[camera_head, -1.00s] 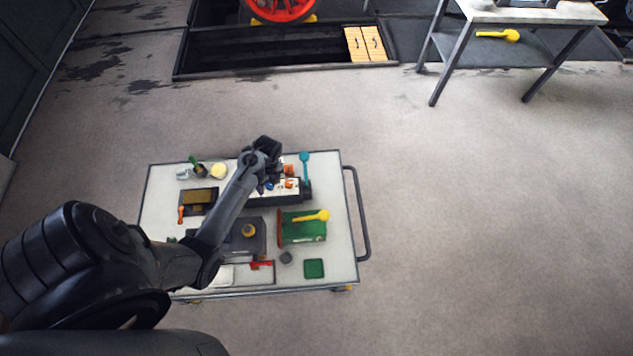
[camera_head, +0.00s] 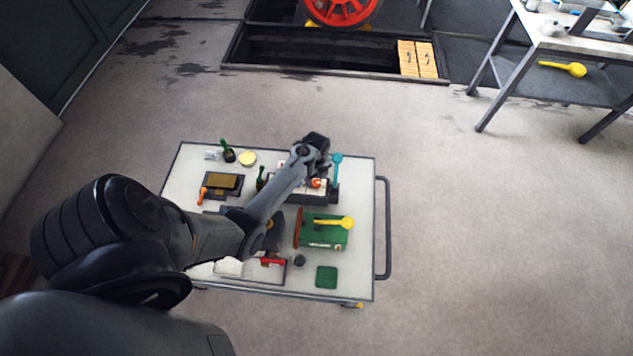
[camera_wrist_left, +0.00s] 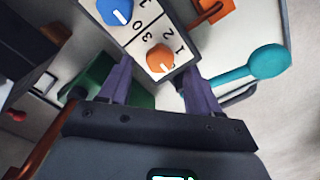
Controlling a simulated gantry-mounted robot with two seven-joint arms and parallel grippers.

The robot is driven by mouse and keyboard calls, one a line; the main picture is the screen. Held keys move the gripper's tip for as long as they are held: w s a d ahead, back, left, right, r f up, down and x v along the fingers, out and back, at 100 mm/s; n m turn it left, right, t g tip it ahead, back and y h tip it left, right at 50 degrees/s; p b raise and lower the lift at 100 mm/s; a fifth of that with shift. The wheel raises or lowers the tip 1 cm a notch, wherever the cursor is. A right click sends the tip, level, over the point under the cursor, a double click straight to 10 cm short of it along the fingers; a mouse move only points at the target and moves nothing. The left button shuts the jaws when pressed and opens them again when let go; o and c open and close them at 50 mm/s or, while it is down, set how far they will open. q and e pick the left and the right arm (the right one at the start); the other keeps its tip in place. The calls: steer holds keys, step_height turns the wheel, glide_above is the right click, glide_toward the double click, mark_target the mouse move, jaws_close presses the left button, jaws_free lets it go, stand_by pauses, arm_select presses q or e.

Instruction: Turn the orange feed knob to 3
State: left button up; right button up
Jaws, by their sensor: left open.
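The orange feed knob (camera_wrist_left: 160,58) is on a white panel with black digits in the left wrist view. A pale mark shows on it, but I cannot tell which digit it points to. A blue knob (camera_wrist_left: 118,12) sits beside it on the same panel. My left gripper (camera_wrist_left: 158,70) is open, with its two fingers on either side of the orange knob in the picture; I cannot tell whether they touch it. In the head view my left gripper (camera_head: 314,150) is over the knob box (camera_head: 308,197) and hides much of it. My right gripper is not in view.
The box stands on a white cart (camera_head: 360,255) with a side handle. A green block with a yellow lever (camera_head: 335,223) is nearer. The floor right of the cart is clear.

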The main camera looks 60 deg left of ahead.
mark_target(316, 184)
arm_select(q)
steer(key=shift+f+b, duration=0.3)
steer(key=shift+f, duration=1.05)
steer(key=c, duration=1)
steer(key=shift+c, duration=0.2)
